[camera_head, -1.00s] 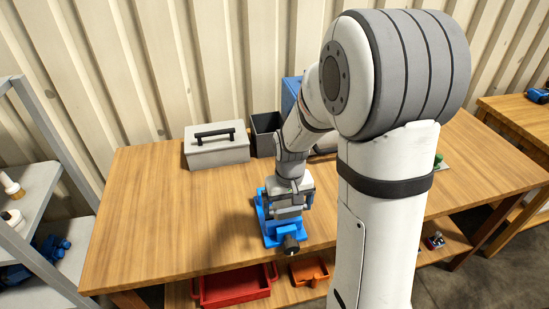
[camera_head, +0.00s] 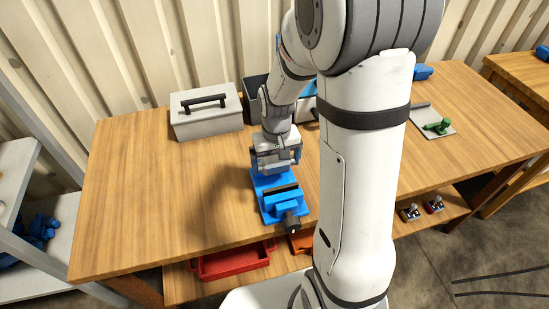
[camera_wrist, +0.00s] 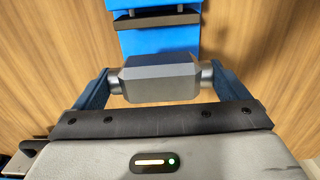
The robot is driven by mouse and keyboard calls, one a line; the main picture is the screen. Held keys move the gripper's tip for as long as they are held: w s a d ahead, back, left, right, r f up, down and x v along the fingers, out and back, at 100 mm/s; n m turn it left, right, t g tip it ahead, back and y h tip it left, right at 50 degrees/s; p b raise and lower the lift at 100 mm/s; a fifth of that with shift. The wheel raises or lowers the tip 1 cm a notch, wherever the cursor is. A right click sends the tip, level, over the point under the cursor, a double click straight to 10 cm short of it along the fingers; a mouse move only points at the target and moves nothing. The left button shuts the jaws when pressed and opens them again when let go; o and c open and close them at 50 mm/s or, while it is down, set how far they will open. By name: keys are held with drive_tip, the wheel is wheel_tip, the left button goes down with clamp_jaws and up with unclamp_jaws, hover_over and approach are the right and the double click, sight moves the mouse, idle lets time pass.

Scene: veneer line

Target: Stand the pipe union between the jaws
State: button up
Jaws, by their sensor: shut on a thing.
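The pipe union (camera_wrist: 160,80) is a grey metal piece with a faceted middle and narrower round ends. It lies across my gripper (camera_wrist: 162,84), which is shut on its two ends, so its long axis runs from finger to finger in the wrist view. The blue vise (camera_head: 284,205) stands on the workbench with its dark jaws and handle toward the near side. My gripper (camera_head: 276,160) is over the far part of the vise, behind its jaws. In the wrist view the vise (camera_wrist: 160,42) is beyond the union. The height of the union above it is unclear.
The wooden workbench (camera_head: 140,190) is clear left of the vise. A grey toolbox (camera_head: 206,115) stands at the back, with a dark bin (camera_head: 255,105) beside it. A grey plate with a green valve (camera_head: 437,127) lies at right. A red tray (camera_head: 235,262) is on the lower shelf.

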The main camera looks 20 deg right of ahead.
drive_tip(key=shift+s+f+b, duration=0.1)
drive_tip(key=shift+f+b, duration=2.7)
drive_tip(key=shift+f, duration=0.85)
drive_tip(key=shift+s, duration=0.1)
drive_tip(key=o, duration=0.9)
drive_tip(key=shift+c, duration=0.2)
